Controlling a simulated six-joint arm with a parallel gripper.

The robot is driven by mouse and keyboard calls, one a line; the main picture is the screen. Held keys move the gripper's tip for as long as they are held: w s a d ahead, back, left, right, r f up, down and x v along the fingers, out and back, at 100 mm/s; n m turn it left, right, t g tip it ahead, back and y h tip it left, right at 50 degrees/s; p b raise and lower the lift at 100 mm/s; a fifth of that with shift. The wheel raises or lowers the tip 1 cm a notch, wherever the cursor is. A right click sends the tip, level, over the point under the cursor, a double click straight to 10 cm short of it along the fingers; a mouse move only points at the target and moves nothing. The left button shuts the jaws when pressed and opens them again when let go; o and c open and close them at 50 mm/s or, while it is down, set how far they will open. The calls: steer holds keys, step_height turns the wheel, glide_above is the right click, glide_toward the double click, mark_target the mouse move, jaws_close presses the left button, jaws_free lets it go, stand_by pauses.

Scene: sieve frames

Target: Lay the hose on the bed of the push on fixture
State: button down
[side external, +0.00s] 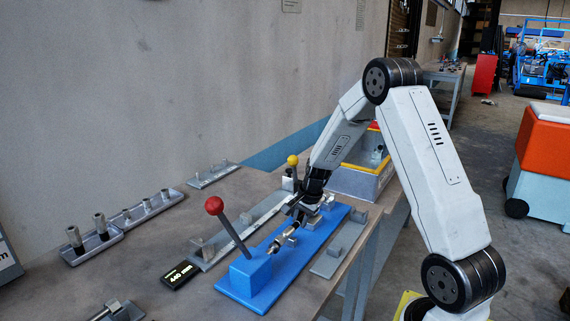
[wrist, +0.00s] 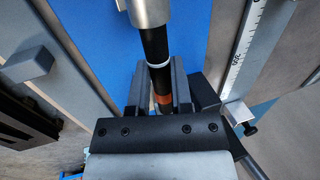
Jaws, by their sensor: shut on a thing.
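The push on fixture is a long blue plate (side external: 285,277) with a blue block and a red-knobbed lever (side external: 232,228) at its near end. In the wrist view my gripper (wrist: 159,92) is shut on the hose (wrist: 155,45), a black tube with a white ring and a copper-coloured band. A silver cylindrical piece (wrist: 150,10) is at the hose's far end; I cannot tell whether it is joined to it. The hose lies along the plate's length; whether it touches the bed is hidden.
A grey rail with a yellow-knobbed lever (side external: 293,161) runs left of the fixture, with a black display (side external: 180,275) near its front. Trays with metal fittings (side external: 92,246) stand at left; a yellow-rimmed bin (side external: 362,182) stands behind.

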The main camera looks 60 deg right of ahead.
steer(key=shift+f, duration=0.2)
steer(key=shift+c, duration=2.2)
jaws_free()
steer(key=v, duration=0.8)
steer(key=shift+a, duration=0.15)
steer(key=s+a+n, duration=0.5)
steer(key=a+n, duration=0.4)
steer(key=a, duration=0.2)
steer(key=s+a+f+n, duration=0.1)
steer(key=s+a+n, duration=0.4)
steer(key=a+n, duration=0.4)
steer(key=a, duration=0.3)
steer(key=shift+s+a, duration=0.25)
steer(key=shift+a, duration=0.05)
